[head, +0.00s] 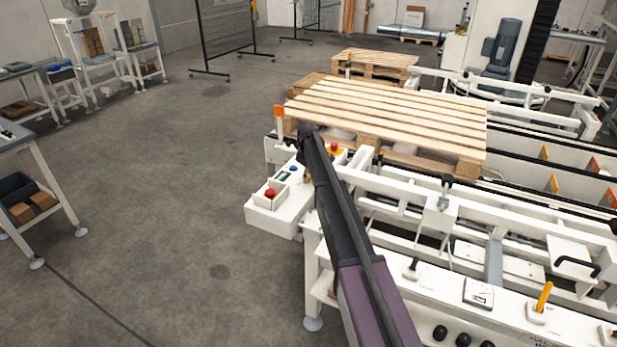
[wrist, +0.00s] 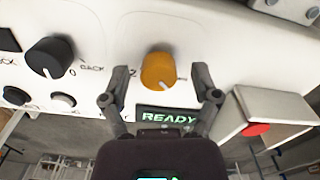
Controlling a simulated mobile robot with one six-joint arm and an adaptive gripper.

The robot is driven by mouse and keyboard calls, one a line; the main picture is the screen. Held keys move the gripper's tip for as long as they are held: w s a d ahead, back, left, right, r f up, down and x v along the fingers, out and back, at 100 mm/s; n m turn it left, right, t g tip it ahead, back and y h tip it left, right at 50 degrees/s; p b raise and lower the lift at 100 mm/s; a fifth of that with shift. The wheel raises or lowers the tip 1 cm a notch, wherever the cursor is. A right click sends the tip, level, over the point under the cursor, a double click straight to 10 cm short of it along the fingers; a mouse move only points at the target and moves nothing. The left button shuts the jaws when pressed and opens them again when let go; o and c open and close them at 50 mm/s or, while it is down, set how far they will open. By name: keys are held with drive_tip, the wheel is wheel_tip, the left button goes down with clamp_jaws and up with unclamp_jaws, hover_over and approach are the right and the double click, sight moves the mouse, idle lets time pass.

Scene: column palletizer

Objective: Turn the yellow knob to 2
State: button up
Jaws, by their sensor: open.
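The yellow knob (wrist: 157,70) is on a white panel in the upper middle of the wrist view. Its white pointer mark points down and slightly right. A "2" is printed just left of it, with a small unreadable mark to its right. My gripper (wrist: 160,76) is open, with one finger on each side of the knob. Gaps show between both fingertips and the knob, and I cannot tell how deep they reach. In the head view my arm hides the knob and the fingers.
A black knob (wrist: 50,58) with a "0" beside it is at left. A READY display (wrist: 168,117) lies below the yellow knob. A box with a red button (wrist: 256,129) stands close right. A wooden pallet (head: 390,112) rests on the white conveyor frame. Open floor (head: 190,220) is at left.

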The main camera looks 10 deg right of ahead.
clamp_jaws()
drive_tip(key=shift+d, duration=0.2)
drive_tip(key=shift+a, duration=0.1)
